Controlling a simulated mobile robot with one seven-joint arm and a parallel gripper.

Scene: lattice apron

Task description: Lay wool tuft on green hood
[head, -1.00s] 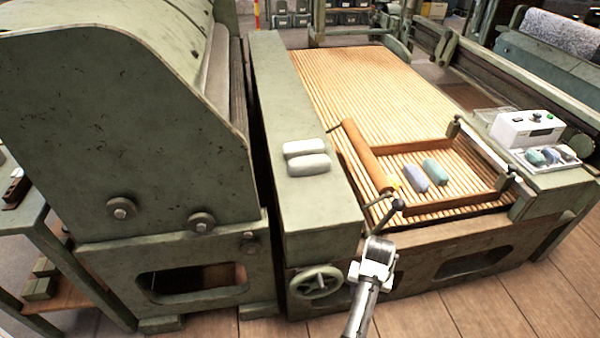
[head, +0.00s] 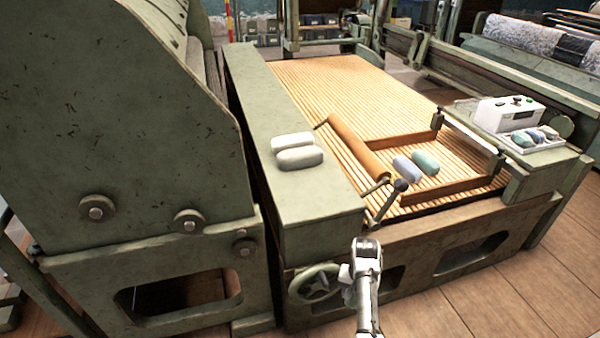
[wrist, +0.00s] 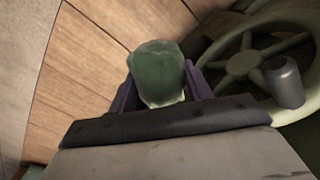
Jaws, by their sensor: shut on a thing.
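My gripper (wrist: 162,88) is shut on a green wool tuft (wrist: 158,72), which sits between its purple fingers in the wrist view. In the head view my arm's end (head: 366,255) is in front of the machine, near the handwheel; the held tuft cannot be made out there. A long, flat-topped green cover (head: 310,205) runs back along the slatted bed, with two whitish tufts (head: 298,155) on it. A tall green housing with a sloped side (head: 110,130) stands to its left. Which of these is the green hood I cannot tell for sure.
The slatted bed (head: 340,90) carries a wooden roller (head: 357,148), a lilac tuft (head: 407,168) and a teal tuft (head: 426,162). A white tray of tufts (head: 553,143) stands at right by a control box (head: 508,114). The handwheel (head: 315,283) is close to my gripper.

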